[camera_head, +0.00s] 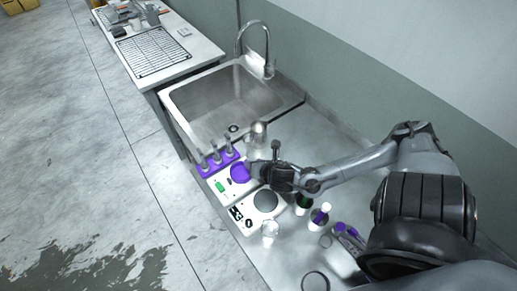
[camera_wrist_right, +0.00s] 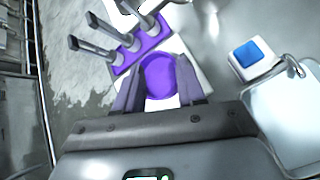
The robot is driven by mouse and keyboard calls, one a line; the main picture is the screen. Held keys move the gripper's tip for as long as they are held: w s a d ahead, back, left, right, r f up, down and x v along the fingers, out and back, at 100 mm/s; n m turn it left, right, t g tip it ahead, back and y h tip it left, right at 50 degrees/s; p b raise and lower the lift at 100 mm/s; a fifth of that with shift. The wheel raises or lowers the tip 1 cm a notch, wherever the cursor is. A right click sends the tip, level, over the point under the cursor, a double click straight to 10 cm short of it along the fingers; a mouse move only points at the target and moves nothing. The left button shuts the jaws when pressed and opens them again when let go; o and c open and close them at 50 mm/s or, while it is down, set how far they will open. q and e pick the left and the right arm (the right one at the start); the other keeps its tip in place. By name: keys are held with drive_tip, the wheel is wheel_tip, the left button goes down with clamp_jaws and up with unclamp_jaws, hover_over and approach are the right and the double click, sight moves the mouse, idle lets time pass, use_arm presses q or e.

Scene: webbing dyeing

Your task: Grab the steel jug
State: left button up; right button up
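A shiny upright metal vessel (camera_head: 258,132), which looks like the steel jug, stands on the steel counter by the near edge of the sink. My right gripper (camera_head: 256,170) is low over the counter, just on the near side of the vessel and apart from it as far as I can tell. In the right wrist view its two fingers (camera_wrist_right: 159,92) are spread, with a purple disc (camera_wrist_right: 160,72) showing between and beyond them. Nothing is clearly gripped. The vessel's lower part is partly hidden by the gripper. My left gripper is not in view.
A purple rack (camera_head: 218,162) with three upright tools stands left of the gripper. A white unit with a dark round plate (camera_head: 266,201), a clear vessel (camera_head: 269,232) and small bottles (camera_head: 320,215) are close by. The sink (camera_head: 225,100) lies beyond. A blue-topped block (camera_wrist_right: 252,55) is at right.

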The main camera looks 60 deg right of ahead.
sight(255, 136)
drive_tip(key=w+d+f+n+b, duration=0.1)
drive_tip(key=w+d+b, duration=0.1)
drive_tip(key=d+b, duration=0.1)
drive_tip(key=w+d+f+n+t+h+b, duration=0.1)
drive_tip(key=w+d+f+n+b, duration=0.1)
drive_tip(key=b, duration=0.3)
drive_tip(key=w+d+f+n+t+h+b, duration=0.1)
drive_tip(key=w+d+f+n+b, duration=0.1)
drive_tip(key=d+b, duration=0.2)
drive_tip(key=shift+w+d+f+b, duration=0.15)
drive_tip(key=shift+w+d+b, duration=0.1)
drive_tip(key=shift+b, duration=0.1)
drive_tip(key=shift+w+d+f+n+t+b, duration=0.1)
drive_tip(key=shift+w+f+n+t+b, duration=0.15)
drive_tip(key=shift+b, duration=0.35)
drive_tip(key=shift+b+x, duration=1.35)
drive_tip(key=shift+x, duration=1.5)
drive_tip(key=shift+b+x, duration=0.3)
drive_tip(key=shift+x, duration=0.6)
drive_tip(key=shift+r, duration=0.2)
clamp_jaws()
